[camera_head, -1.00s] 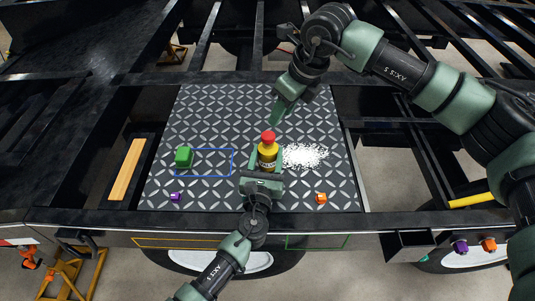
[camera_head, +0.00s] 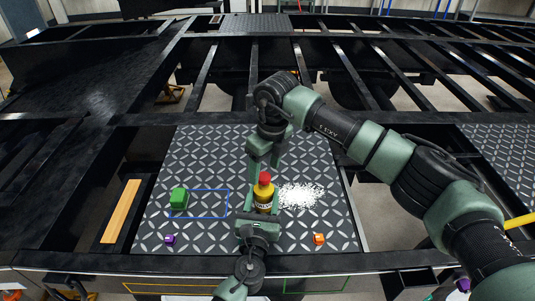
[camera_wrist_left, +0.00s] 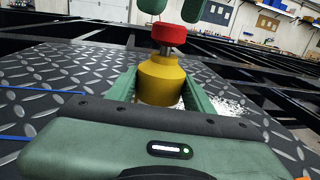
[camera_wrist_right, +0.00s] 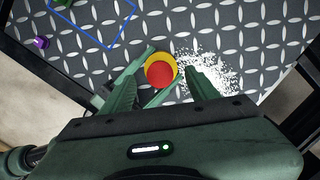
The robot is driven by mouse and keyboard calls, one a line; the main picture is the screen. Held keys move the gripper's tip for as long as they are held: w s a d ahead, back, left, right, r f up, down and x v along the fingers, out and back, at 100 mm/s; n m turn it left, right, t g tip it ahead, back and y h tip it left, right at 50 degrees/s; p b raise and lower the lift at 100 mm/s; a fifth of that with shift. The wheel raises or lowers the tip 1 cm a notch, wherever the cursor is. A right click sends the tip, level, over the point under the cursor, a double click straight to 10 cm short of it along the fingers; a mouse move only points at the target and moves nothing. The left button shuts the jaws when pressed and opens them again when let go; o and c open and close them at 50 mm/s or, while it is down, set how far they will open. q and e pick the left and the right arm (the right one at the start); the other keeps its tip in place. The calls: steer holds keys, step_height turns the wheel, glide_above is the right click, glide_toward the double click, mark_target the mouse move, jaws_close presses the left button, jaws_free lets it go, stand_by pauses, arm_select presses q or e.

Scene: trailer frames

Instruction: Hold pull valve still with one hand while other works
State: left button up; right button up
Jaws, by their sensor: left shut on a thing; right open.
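The pull valve has a yellow body and a red knob (camera_head: 264,178) and stands upright on the diamond plate (camera_head: 195,150). My left gripper (camera_head: 261,208) is shut on its yellow body (camera_wrist_left: 162,80), one finger on each side. The red knob (camera_wrist_left: 171,33) stands free above those fingers on a thin stem. My right gripper (camera_head: 264,155) is open just above the valve. In the right wrist view its fingers (camera_wrist_right: 171,80) point down on either side of the red knob (camera_wrist_right: 160,74), apart from it as far as I can tell.
White granules (camera_head: 299,195) lie right of the valve. A purple cube (camera_head: 169,239) and an orange cube (camera_head: 319,239) lie near the front edge. A wooden strip (camera_head: 121,211) lies left of the plate.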

mark_target(264, 175)
steer(key=shift+w+a+f, duration=0.1)
steer(key=shift+f, duration=0.85)
steer(key=shift+w+a+f, duration=0.1)
steer(key=shift+f, duration=0.85)
jaws_close()
steer(key=shift+r, duration=1)
jaws_free()
steer(key=shift+r, duration=0.1)
